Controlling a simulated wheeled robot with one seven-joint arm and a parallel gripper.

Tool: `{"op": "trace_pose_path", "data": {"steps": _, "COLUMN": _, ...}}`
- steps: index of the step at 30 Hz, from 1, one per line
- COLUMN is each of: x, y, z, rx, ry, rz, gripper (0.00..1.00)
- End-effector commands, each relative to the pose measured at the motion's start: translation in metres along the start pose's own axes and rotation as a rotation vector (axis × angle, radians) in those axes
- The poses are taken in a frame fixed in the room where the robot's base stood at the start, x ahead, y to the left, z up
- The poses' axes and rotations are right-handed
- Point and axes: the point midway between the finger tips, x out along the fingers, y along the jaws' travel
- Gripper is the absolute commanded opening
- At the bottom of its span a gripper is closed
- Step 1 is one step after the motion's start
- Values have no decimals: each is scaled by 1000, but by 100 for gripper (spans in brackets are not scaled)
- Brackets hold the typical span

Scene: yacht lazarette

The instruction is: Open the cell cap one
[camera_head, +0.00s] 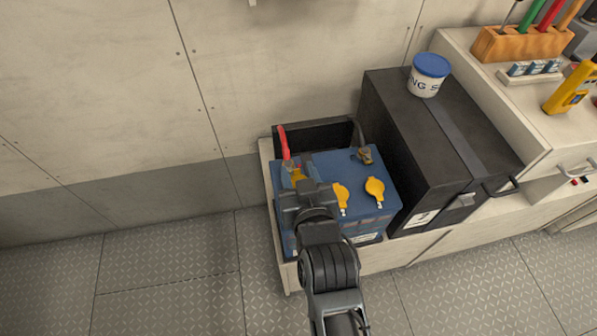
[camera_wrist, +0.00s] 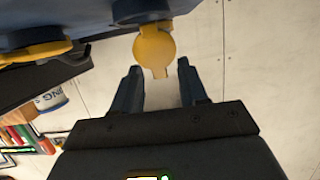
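The blue battery (camera_head: 325,167) stands on a low shelf, with yellow cell caps along its top. The middle cap (camera_head: 341,195) and right cap (camera_head: 375,188) show in the head view. The left cap (camera_head: 297,175) is partly hidden behind my gripper (camera_head: 304,192). In the wrist view, the nearest yellow cap (camera_wrist: 155,47) shows its round face and appears tilted away from its dark neck. Another cap (camera_wrist: 35,52) there looks flat. My gripper (camera_wrist: 158,72) is open, its fingers on either side of the near cap's narrow tab; contact is not clear.
A red-handled item (camera_head: 283,143) and a brass terminal (camera_head: 365,155) rise at the battery's back. A black case (camera_head: 395,120) with a blue-lidded tub (camera_head: 428,75) stands close on the right. The floor in front and left is clear.

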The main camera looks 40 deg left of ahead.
Motion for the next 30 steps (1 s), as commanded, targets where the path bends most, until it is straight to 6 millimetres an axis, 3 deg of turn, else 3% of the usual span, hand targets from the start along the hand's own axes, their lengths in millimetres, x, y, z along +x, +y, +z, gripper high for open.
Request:
{"op": "trace_pose_path", "data": {"steps": 8, "x": -4, "y": 0, "z": -1, "rx": -1, "ry": 3, "rz": 1, "gripper": 43}}
{"op": "trace_pose_path", "data": {"steps": 21, "x": -65, "y": 1, "z": 0, "rx": -1, "ry": 1, "rz": 1, "gripper": 43}}
{"op": "trace_pose_path", "data": {"steps": 30, "x": -78, "y": 0, "z": -1, "rx": 0, "ry": 2, "rz": 0, "gripper": 43}}
